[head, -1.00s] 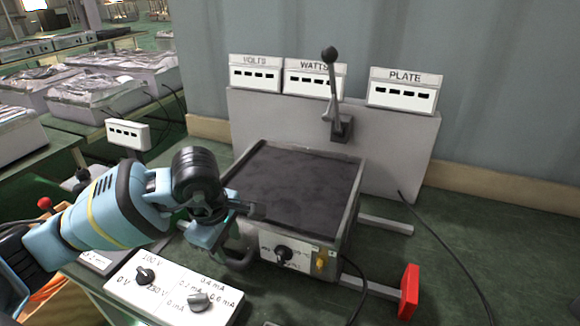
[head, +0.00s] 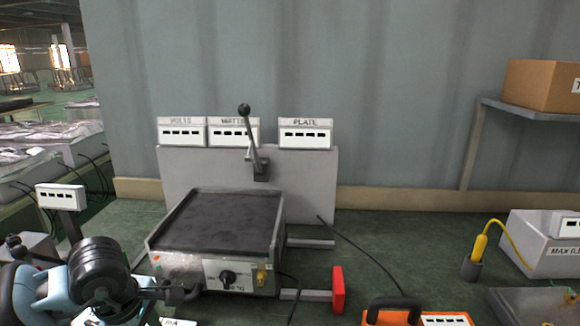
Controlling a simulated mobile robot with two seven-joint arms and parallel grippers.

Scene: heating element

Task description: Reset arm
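My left arm comes in at the lower left of the head view. Its gripper (head: 150,294) is beside the front left corner of the heating plate box (head: 218,222), near the box's front handle. The fingers are small and dark here, so I cannot tell whether they are open or shut, or whether they touch the handle. The box has a dark flat top and a front panel with a black knob (head: 228,277). My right gripper is not in view.
A grey backboard (head: 312,185) carries VOLTS, WATTS and PLATE displays and a black-knobbed lever (head: 251,140). A red block (head: 338,289) stands right of the box. An orange device (head: 440,319) is at the bottom edge. A yellow-handled probe (head: 479,246) stands at right.

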